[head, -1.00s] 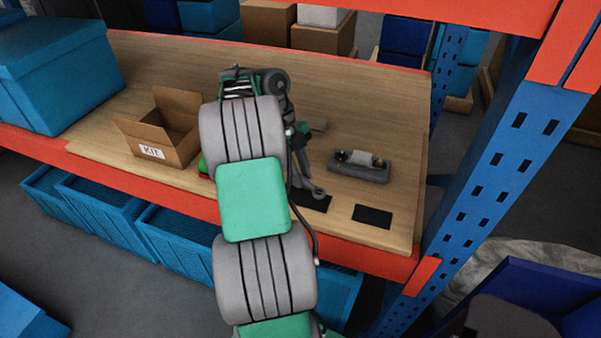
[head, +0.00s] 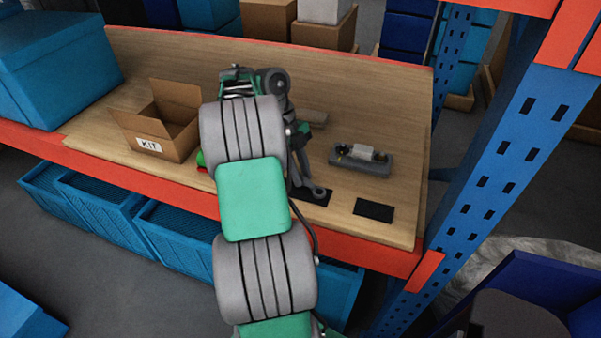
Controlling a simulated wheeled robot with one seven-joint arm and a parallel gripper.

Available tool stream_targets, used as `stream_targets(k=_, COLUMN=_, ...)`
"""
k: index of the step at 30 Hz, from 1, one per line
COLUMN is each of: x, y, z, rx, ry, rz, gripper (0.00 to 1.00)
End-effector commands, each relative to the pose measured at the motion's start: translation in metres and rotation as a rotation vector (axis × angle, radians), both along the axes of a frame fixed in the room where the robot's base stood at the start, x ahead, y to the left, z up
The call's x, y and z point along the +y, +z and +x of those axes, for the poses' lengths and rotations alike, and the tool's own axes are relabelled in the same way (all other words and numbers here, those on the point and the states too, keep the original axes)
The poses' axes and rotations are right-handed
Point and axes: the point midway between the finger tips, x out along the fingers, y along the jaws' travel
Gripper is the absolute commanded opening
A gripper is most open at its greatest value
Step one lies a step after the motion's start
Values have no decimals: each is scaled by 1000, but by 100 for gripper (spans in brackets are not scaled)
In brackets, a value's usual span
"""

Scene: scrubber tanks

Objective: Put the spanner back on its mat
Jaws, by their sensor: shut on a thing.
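My gripper (head: 299,152) hangs down on the right of my arm, partly hidden by it, and is shut on the grey spanner. Only the rounded lower end of the spanner (head: 318,191) shows clearly; the rest merges with the gripper or is hidden. That end is over a black mat (head: 325,201) near the bench's front edge. I cannot tell whether it touches the mat. A second black mat (head: 373,210) lies bare to the right.
The wooden bench (head: 395,110) carries a grey holder with small parts (head: 361,160) behind the mats. An open KIT box (head: 157,120) and a large blue box (head: 55,70) stand left. A blue rack upright (head: 500,170) is at the right. A red and green item is partly hidden behind my arm.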

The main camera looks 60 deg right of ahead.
Motion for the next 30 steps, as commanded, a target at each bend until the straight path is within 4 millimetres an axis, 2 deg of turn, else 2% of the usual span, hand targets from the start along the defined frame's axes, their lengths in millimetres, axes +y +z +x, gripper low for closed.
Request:
stream_targets(k=5, x=0, y=-4, z=0, rx=0, ry=0, rz=0, gripper=0)
stream_targets(k=6, x=0, y=-3, z=0, rx=-1, ry=0, rz=0, gripper=26)
stream_targets(k=15, x=0, y=-3, z=0, rx=0, ry=0, rz=0, gripper=49)
stream_targets(k=23, x=0, y=0, z=1, rx=0, ry=0, rz=0, gripper=49)
stream_targets(k=26, x=-2, y=15, z=6, rx=0, ry=0, rz=-1, gripper=49)
stream_targets(k=30, x=-4, y=47, z=17, rx=0, ry=-1, rz=-1, gripper=49)
